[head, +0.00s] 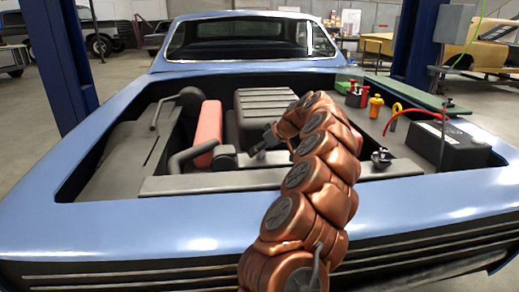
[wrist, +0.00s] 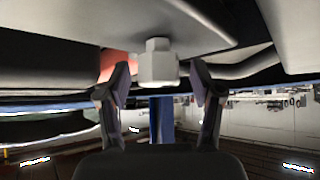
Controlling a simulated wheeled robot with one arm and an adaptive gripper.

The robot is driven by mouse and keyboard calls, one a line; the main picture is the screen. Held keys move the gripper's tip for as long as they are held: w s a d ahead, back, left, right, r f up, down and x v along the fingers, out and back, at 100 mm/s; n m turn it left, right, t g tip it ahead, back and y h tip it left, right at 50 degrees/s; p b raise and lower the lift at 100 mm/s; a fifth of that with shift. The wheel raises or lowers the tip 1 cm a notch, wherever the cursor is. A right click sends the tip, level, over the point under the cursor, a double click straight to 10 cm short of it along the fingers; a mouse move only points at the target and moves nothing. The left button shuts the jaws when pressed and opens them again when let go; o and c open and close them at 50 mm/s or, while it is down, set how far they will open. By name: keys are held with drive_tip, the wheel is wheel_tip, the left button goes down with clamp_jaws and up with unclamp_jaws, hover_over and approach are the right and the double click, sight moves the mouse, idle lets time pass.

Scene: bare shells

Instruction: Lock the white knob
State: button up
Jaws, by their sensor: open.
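The white knob (wrist: 157,62) is a faceted, nut-like piece with a narrower stub, below a pale panel at the top of the wrist view. My gripper (wrist: 160,80) is open, with one dark finger on each side of the knob in the picture. Gaps show between the knob and both fingertips; I cannot tell how deep the knob is between them. In the head view my gripper (head: 264,142) is small and dark, inside the engine bay of the blue car (head: 150,225). I cannot make out the white knob there.
A red part (head: 206,134) and a grey ribbed block (head: 265,110) are close around my gripper. A black battery (head: 448,145) with a red cable, and several small bottles (head: 375,105), stand at the right. The bay's front bar (head: 200,184) lies below my arm.

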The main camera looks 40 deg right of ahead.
drive_tip(key=shift+c, duration=0.4)
drive_tip(key=c, duration=1.1)
drive_tip(key=shift+m+h+b, duration=0.3)
drive_tip(key=shift+m, duration=0.1)
drive_tip(key=shift+m+h+b, duration=0.7)
drive_tip(key=shift+m+h, duration=0.4)
drive_tip(key=shift+m, duration=0.3)
drive_tip(key=m+g+h+b, duration=0.1)
drive_tip(key=m+h, duration=0.1)
drive_tip(key=m, duration=0.1)
drive_tip(key=m+g+h+b, duration=0.1)
drive_tip(key=m+h, duration=0.1)
drive_tip(key=shift+f+m+b, duration=0.1)
drive_tip(key=shift+m+b, duration=0.25)
drive_tip(key=shift+m, duration=0.05)
drive_tip(key=m+g+h+b, duration=0.1)
drive_tip(key=m, duration=0.1)
drive_tip(key=m+g+h+b, duration=0.1)
drive_tip(key=m+g+b, duration=0.1)
drive_tip(key=m, duration=0.1)
drive_tip(key=shift+h, duration=0.3)
drive_tip(key=shift+m+g+h+b, duration=0.3)
drive_tip(key=shift+m+g+b, duration=0.4)
drive_tip(key=shift+m+g, duration=0.7)
drive_tip(key=shift+r+m, duration=0.2)
drive_tip(key=shift+m, duration=0.3)
